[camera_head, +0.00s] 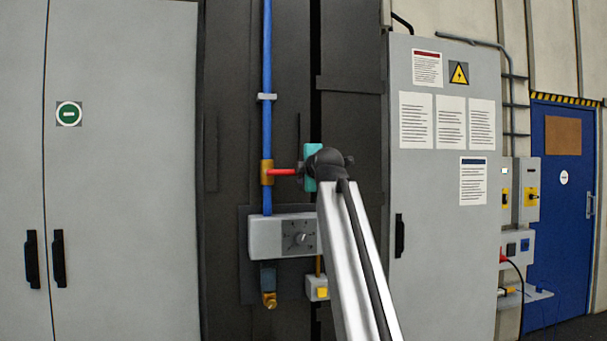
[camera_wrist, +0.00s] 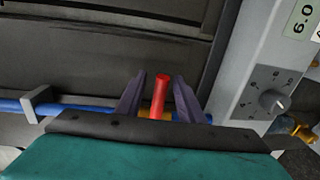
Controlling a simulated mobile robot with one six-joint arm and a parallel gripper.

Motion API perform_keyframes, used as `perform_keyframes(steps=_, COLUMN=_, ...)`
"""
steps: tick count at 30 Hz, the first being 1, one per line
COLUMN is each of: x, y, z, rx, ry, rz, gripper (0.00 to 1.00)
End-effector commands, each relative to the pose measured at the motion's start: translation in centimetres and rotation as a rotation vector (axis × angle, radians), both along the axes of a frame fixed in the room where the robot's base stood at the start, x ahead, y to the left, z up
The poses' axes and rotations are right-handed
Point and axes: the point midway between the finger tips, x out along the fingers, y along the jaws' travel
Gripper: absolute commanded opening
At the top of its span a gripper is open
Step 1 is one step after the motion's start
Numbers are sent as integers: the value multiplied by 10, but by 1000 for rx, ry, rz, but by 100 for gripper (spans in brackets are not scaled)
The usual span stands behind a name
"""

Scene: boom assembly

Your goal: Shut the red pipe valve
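The red valve handle (camera_head: 283,172) sticks out to the right, across the vertical blue pipe (camera_head: 267,120), from a brass valve body (camera_head: 267,172). In the wrist view the red handle (camera_wrist: 160,97) stands between the two dark fingers of my gripper (camera_wrist: 160,80). A gap shows on each side of the handle, so the gripper is open around it. Part of the brass body (camera_wrist: 155,114) shows behind the handle's base. In the head view the fingers are hard to make out; the teal gripper body is at the handle's right end.
A grey box with a dial (camera_head: 299,238) sits just below the valve and also shows at the right in the wrist view (camera_wrist: 272,101). A pipe clamp (camera_head: 267,97) is above the valve. Grey cabinets stand left (camera_head: 120,220) and right (camera_head: 440,260).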

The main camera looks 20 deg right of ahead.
Motion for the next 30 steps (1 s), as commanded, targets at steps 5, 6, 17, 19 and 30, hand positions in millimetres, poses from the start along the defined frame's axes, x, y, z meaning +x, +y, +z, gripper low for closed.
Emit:
perform_keyframes(steps=5, x=1, y=6, z=0, rx=3, ry=1, rz=8, gripper=34)
perform_keyframes(steps=6, x=1, y=6, z=0, rx=4, ry=1, rz=8, gripper=34)
perform_keyframes(steps=17, x=-16, y=7, z=0, rx=5, ry=1, rz=9, gripper=34)
perform_keyframes(steps=19, x=-24, y=9, z=0, rx=5, ry=1, rz=10, gripper=34)
perform_keyframes(steps=30, x=-78, y=13, z=6, rx=4, ry=0, rz=9, gripper=34)
